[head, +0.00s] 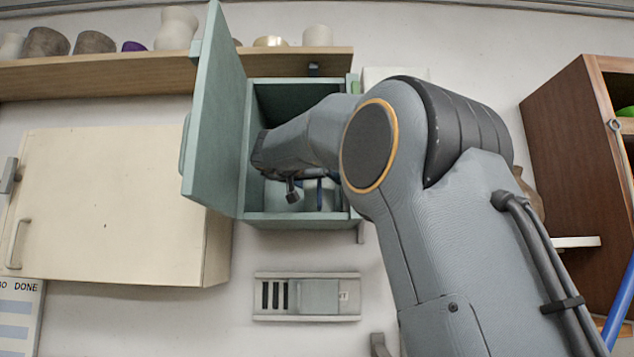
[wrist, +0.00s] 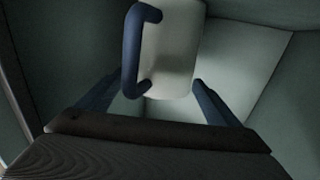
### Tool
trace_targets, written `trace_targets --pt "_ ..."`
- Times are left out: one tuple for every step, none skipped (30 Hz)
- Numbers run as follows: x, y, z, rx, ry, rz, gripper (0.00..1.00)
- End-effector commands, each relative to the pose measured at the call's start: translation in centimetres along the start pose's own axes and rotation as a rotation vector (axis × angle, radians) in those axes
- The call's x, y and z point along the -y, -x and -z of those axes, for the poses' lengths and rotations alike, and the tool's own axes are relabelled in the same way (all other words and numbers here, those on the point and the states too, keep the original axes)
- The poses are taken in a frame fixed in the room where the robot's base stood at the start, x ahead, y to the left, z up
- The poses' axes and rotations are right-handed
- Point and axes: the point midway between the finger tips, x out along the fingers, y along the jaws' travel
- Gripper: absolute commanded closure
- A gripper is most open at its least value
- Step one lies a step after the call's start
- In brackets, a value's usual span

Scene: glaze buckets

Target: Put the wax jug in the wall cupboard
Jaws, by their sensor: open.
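The wall cupboard (head: 252,150) is green, with its door (head: 214,115) swung open to the left. My arm reaches into it. In the wrist view, a pale jug (wrist: 172,50) with a blue handle (wrist: 133,50) is inside the cupboard, just beyond my gripper (wrist: 152,90). The gripper's two blue fingers are spread apart, one to each side below the jug, with no grip on it. In the head view, pale shapes (head: 283,196) show on the cupboard floor under my wrist. My arm hides much of them and most of the gripper.
A shelf (head: 130,75) with several pots runs behind the open door. A closed cream cupboard (head: 110,205) hangs at left. A brown open cabinet (head: 570,150) stands at right. A small panel (head: 306,297) is on the wall below.

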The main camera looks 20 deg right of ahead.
Motion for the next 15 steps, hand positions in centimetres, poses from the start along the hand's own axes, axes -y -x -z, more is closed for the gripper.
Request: trace_targets --pt "0.0 0.0 0.1 0.000 -0.001 0.000 0.14" --pt "0.0 0.0 0.2 0.000 -0.001 0.000 0.14" --pt "0.1 0.4 0.2 0.000 -0.001 0.001 0.14" --pt "0.1 0.8 0.2 0.000 -0.001 0.001 0.14" --pt "0.1 1.2 0.2 -0.001 -0.001 0.002 0.14" --pt "0.1 1.9 0.2 -0.001 -0.001 0.003 0.14" --pt "0.1 2.4 0.2 -0.001 -0.001 0.003 0.14" --pt "0.1 3.0 0.2 -0.002 -0.001 0.003 0.14" --pt "0.1 3.9 0.1 -0.001 -0.001 0.004 0.14" --pt "0.1 4.5 0.2 -0.002 -0.001 0.004 0.14" --pt "0.1 5.2 0.1 -0.001 -0.001 0.004 0.14" --pt "0.1 6.0 0.1 -0.001 -0.001 0.004 0.14" --pt "0.1 6.7 0.1 -0.001 -0.002 0.004 0.14" --pt "0.2 7.3 0.1 -0.001 -0.001 0.004 0.14" --pt "0.2 8.0 0.1 0.000 -0.001 0.004 0.14"
